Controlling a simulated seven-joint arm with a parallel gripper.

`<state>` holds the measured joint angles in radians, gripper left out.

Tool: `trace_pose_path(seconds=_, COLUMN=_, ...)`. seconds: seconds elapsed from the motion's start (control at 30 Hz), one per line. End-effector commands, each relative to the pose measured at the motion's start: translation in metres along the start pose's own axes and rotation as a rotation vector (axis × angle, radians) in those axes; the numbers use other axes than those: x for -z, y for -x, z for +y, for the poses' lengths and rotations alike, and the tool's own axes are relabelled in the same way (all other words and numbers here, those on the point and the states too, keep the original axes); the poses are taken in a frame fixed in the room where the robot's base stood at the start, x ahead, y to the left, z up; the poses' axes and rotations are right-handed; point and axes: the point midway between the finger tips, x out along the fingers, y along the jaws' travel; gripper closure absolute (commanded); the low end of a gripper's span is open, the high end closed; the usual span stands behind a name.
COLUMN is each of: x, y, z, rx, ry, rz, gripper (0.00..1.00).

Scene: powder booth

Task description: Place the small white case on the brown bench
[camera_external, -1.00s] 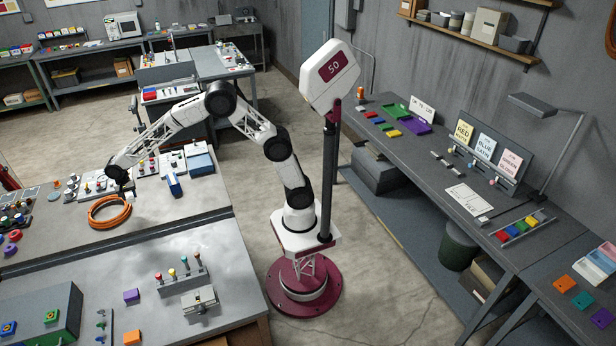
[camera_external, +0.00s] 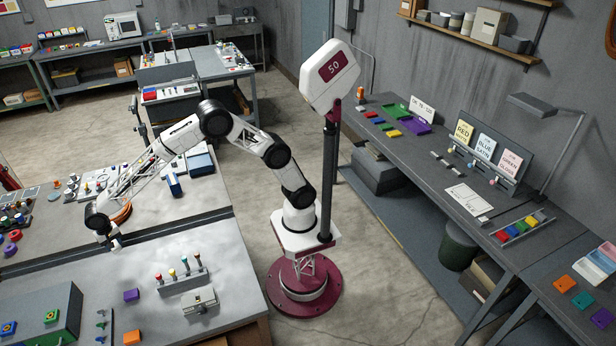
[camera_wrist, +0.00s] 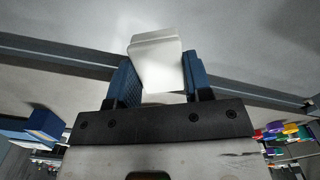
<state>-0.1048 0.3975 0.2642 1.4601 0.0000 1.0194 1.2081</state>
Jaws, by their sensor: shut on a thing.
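In the wrist view, a small white case (camera_wrist: 157,62) with a lid seam sits between the two blue fingers of my gripper (camera_wrist: 158,78). The gripper is shut on it. In the external view my gripper (camera_external: 116,241) hangs at the left, over the far edge of the near-left bench (camera_external: 225,262). The case looks tiny there and is partly hidden by the gripper. This bench has a pale grey top and a brown side edge at its front right corner. I cannot tell for sure that it is the brown bench.
The near bench holds a peg rack (camera_external: 182,277), a grey clamp-like block (camera_external: 198,300), a purple block (camera_external: 131,295), an orange block (camera_external: 132,337) and a dark green-grey box (camera_external: 45,318). An orange hose coil (camera_external: 124,213) lies behind my forearm. The bench's middle right is clear.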

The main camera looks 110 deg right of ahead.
Motion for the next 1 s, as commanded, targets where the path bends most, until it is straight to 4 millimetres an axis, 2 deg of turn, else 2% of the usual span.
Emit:
trace_pose_path(seconds=0.03, x=-0.016, y=-0.002, z=-0.009, rx=0.0, ry=0.02, rz=0.0, gripper=0.78)
trace_pose_path(seconds=0.3, x=-0.094, y=-0.008, z=-0.048, rx=0.0, ry=0.115, rz=0.0, gripper=0.78)
trace_pose_path(seconds=0.7, x=-0.213, y=-0.017, z=-0.09, rx=0.0, ry=0.251, rz=0.0, gripper=0.78)
trace_pose_path(seconds=0.9, x=-0.256, y=-0.02, z=-0.101, rx=0.0, ry=0.298, rz=0.0, gripper=0.78)
trace_pose_path(seconds=1.0, x=-0.267, y=-0.021, z=-0.104, rx=0.0, ry=0.31, rz=0.0, gripper=0.78)
